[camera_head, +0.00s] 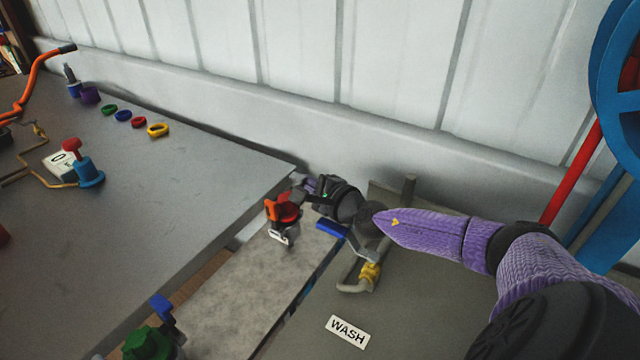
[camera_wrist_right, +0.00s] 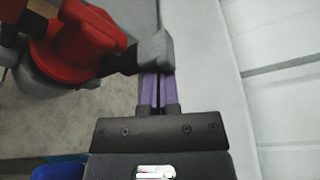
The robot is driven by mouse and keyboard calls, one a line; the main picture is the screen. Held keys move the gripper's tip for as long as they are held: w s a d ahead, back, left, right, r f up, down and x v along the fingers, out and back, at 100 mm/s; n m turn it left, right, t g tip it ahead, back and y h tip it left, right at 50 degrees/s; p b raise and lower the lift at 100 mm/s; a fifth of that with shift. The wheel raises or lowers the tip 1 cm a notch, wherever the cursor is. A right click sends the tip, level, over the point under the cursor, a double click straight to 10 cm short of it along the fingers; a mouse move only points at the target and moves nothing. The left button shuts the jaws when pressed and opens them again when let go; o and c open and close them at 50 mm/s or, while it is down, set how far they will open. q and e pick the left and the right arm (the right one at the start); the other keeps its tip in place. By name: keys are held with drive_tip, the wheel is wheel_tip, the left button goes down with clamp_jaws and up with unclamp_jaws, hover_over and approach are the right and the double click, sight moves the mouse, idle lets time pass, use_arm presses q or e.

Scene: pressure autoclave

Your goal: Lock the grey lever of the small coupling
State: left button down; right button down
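The small coupling (camera_head: 283,210) is red-orange and stands at the far end of a grey strip in the head view. It fills the upper left of the right wrist view (camera_wrist_right: 85,42), where its grey lever (camera_wrist_right: 155,52) reaches right from the red body. My right gripper (camera_head: 311,186) is just behind and right of the coupling. In the right wrist view its purple fingers (camera_wrist_right: 157,88) lie side by side with almost no gap, and the lever's end covers their tips. They look shut at the lever; I cannot tell whether they touch it. My left gripper is not in view.
A blue bar (camera_head: 332,228) and a bent pipe with a yellow fitting (camera_head: 369,272) lie close to my right wrist. A green knob (camera_head: 148,343) stands at the near end. A dark grey table (camera_head: 170,200) is at left; the pale wall (camera_head: 300,130) rises behind.

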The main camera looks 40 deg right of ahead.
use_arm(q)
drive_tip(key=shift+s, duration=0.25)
